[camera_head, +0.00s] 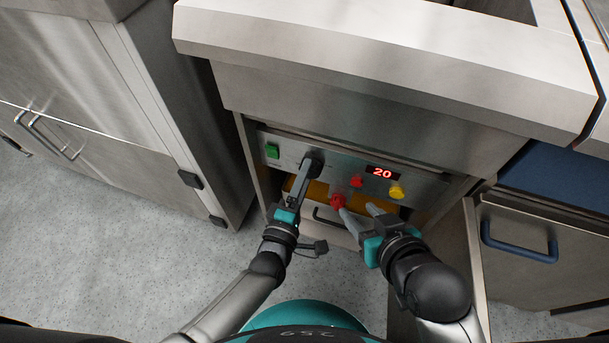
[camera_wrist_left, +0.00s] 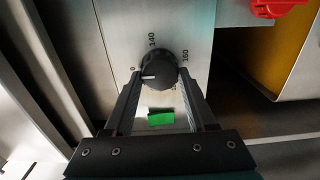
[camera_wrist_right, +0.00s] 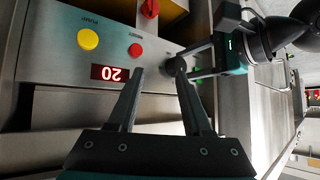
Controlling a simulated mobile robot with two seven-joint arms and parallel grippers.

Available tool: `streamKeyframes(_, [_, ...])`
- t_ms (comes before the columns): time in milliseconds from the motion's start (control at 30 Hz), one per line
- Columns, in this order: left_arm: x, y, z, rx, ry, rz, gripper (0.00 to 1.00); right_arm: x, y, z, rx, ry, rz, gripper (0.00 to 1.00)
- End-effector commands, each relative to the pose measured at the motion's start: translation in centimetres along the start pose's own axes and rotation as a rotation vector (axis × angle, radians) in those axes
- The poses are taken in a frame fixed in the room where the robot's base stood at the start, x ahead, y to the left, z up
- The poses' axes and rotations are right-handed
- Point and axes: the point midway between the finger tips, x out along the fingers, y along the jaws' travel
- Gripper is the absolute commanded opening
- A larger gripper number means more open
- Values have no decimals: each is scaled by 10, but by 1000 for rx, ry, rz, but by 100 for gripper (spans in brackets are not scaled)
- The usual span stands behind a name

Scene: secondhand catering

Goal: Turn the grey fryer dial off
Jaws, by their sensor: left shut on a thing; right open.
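The dark grey fryer dial (camera_head: 315,157) is on the steel control panel, left of the display. In the left wrist view the dial (camera_wrist_left: 158,69) sits between both fingertips of my left gripper (camera_wrist_left: 157,82), which is shut on it. Its white pointer mark points left, close to the printed 0; 140 and 160 are also printed around it. In the head view my left gripper (camera_head: 309,170) partly covers the dial. My right gripper (camera_head: 356,205) is open and empty in front of the panel, right of the left one. The dial also shows in the right wrist view (camera_wrist_right: 171,67).
The panel has a green switch (camera_head: 272,151), a red button (camera_head: 356,182), a yellow button (camera_head: 397,192) and a red display (camera_head: 382,173) reading 20. A red knob (camera_head: 338,201) sits below, by my right fingertips. A steel counter edge (camera_head: 390,55) overhangs the panel.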

Motion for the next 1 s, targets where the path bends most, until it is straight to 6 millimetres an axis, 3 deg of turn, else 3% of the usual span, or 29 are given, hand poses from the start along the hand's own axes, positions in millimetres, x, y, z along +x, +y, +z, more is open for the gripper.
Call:
streamKeyframes(67, [0, 0, 0, -5, 1, -1, 1, 0, 0, 0, 0, -1, 0, 50])
streamKeyframes(100, [0, 0, 0, -5, 1, -1, 60, 0, 0, 0, 0, -1, 0, 50])
streamKeyframes(333, [0, 0, 0, -3, 1, 0, 86, 0, 0, 0, 0, -1, 0, 50])
streamKeyframes(700, [-3, 0, 0, -1, 0, -1, 86, -1, 0, 1, -1, -11, 1, 50])
streamKeyframes(1000, [-31, 0, 0, -1, -1, -4, 86, -16, 17, 8, -6, -156, 48, 50])
